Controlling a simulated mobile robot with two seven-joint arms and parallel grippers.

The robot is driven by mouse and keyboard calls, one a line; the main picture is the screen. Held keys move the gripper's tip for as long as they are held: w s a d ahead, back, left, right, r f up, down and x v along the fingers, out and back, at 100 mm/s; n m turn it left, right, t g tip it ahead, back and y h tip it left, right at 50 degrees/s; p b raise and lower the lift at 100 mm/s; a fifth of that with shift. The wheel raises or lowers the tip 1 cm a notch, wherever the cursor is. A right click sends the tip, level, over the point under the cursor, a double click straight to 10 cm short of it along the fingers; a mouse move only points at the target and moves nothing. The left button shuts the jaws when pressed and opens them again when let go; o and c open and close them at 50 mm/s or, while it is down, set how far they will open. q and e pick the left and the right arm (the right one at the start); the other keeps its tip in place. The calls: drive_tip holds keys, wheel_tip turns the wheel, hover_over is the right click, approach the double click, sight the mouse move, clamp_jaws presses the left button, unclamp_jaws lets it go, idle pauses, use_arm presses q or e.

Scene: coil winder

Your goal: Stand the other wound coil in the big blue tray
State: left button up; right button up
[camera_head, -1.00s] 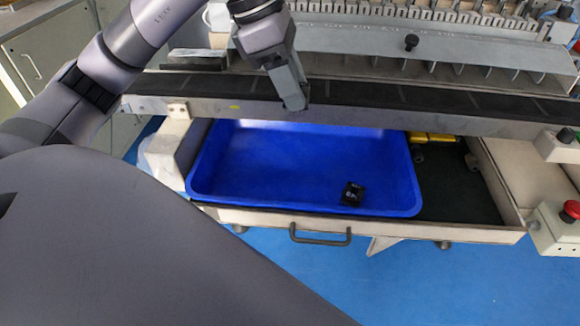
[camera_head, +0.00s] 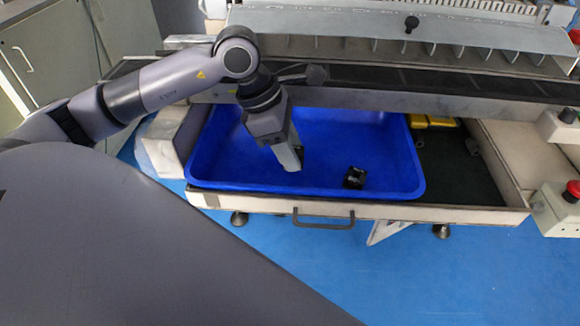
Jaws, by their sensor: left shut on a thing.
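The big blue tray (camera_head: 390,150) sits in the pulled-out drawer under the machine. One small black wound coil (camera_head: 354,177) stands in it, near the front right. My left gripper (camera_head: 293,163) points down over the middle of the tray, left of that coil. It is shut on a small dark thing (camera_head: 301,150), likely the other wound coil, mostly hidden behind the fingers. I cannot tell whether the held thing touches the tray floor. My right gripper is not in view.
The machine's dark rail (camera_head: 420,80) runs across behind the tray. The drawer handle (camera_head: 322,219) is in front. Yellow objects (camera_head: 440,121) lie behind the tray's right end. A red button (camera_head: 573,188) is at the far right. The tray's left part is clear.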

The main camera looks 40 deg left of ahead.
sight(290, 181)
use_arm(q)
drive_tip(key=shift+f, duration=2.35)
drive_tip(key=shift+f+b, duration=0.2)
drive_tip(key=shift+b, duration=0.15)
drive_tip(key=o, duration=1.1)
drive_tip(key=shift+r, duration=0.1)
drive_tip(key=shift+r, duration=0.15)
drive_tip(key=v, duration=1.2)
drive_tip(key=shift+p, duration=0.45)
